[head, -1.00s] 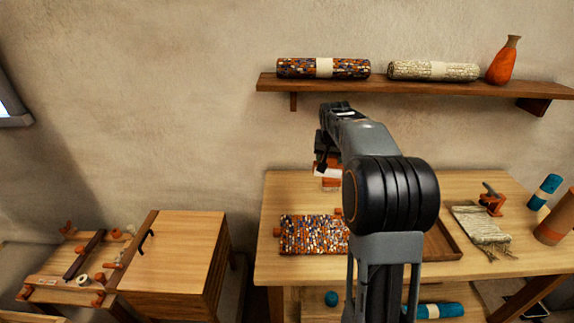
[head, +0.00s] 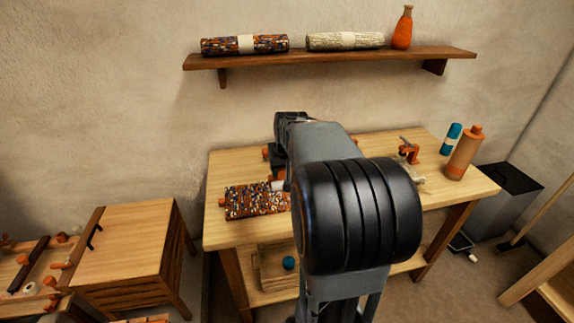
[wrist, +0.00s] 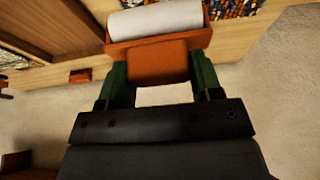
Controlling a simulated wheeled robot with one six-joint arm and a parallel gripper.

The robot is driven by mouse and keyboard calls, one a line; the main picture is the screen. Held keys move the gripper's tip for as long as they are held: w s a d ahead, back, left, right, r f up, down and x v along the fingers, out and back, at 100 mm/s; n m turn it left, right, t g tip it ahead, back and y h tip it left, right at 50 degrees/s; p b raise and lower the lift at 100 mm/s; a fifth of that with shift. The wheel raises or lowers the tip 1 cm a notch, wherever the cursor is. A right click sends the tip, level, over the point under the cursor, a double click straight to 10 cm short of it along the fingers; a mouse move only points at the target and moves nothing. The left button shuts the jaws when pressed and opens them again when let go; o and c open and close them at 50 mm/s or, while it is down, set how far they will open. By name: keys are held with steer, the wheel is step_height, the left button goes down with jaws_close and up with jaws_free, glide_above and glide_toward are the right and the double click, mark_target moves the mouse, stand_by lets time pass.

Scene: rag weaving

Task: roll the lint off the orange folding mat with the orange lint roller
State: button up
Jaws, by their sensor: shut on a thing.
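The orange lint roller (wrist: 158,62) with its white roll (wrist: 155,20) is between the green fingers of my gripper (wrist: 160,72) in the wrist view. My gripper is shut on its orange body. In the head view the white roll (head: 277,185) shows beside the mat's back right part, with my arm hiding most of the tool. The folding mat (head: 250,203), flecked orange, blue and white, lies on the table at its left part. A corner of it (wrist: 238,8) shows in the wrist view. I cannot tell whether the roll touches it. Lint is too small to make out.
The wooden table (head: 225,235) also holds an orange clamp-like tool (head: 409,152), a blue roll (head: 451,138) and an orange bottle (head: 464,153) at the right. A wall shelf (head: 330,58) hangs behind. A wooden cabinet (head: 125,240) stands left. My arm hides the table's middle.

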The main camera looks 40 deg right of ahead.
step_height(320, 180, down, 7)
steer(key=b, duration=0.5)
steer(key=shift+f+b, duration=0.1)
steer(key=shift+b, duration=0.2)
steer(key=shift+w+d, duration=0.2)
steer(key=shift+w, duration=0.05)
steer(key=w+d+p, duration=0.1)
steer(key=w, duration=0.2)
steer(key=w+d+p, duration=0.2)
steer(key=w, duration=0.1)
steer(key=w+d+p, duration=0.1)
steer(key=w, duration=0.2)
steer(key=shift+d+r+p, duration=0.15)
steer(key=shift+r+p, duration=0.05)
steer(key=shift+p, duration=0.15)
steer(key=shift+w+d, duration=0.1)
steer(key=shift+w, duration=0.15)
steer(key=shift+f+b, duration=0.35)
steer(key=shift+f, duration=0.3)
steer(key=shift+s, duration=0.1)
stand_by(0.5)
steer(key=shift+s+a+b, duration=0.35)
steer(key=shift+s+a, duration=0.1)
steer(key=shift+s, duration=0.45)
steer(key=shift+s+a+b, duration=0.35)
steer(key=shift+s+a, duration=0.1)
steer(key=shift+s, duration=0.4)
